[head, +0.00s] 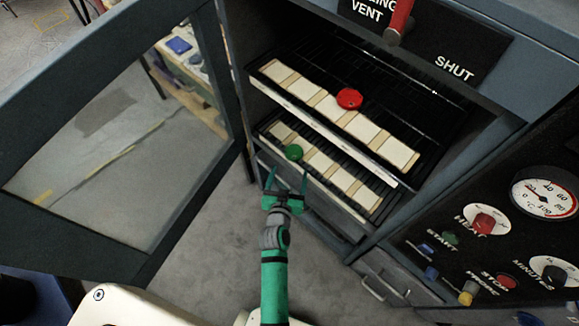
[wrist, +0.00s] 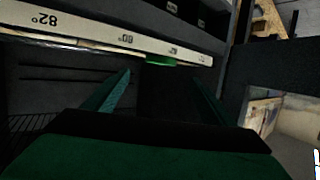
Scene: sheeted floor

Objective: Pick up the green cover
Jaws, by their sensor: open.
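The green cover (head: 294,152) is a small round piece on the lower rack's front left part, on the pale tiles. In the wrist view its green edge (wrist: 160,61) shows just past the labelled pale strip, between my fingers; most of it is hidden. My gripper (head: 287,178) is open and empty, just in front of and below the cover, with its fingers pointing toward the rack. The fingers (wrist: 162,82) also show in the wrist view, spread apart and not touching the cover.
A red round cover (head: 349,99) sits on the upper rack (head: 330,128). The cabinet's glazed door (head: 125,130) stands open at left. The control panel (head: 490,240) with knobs and a gauge is at right. A handle (head: 385,288) sticks out below.

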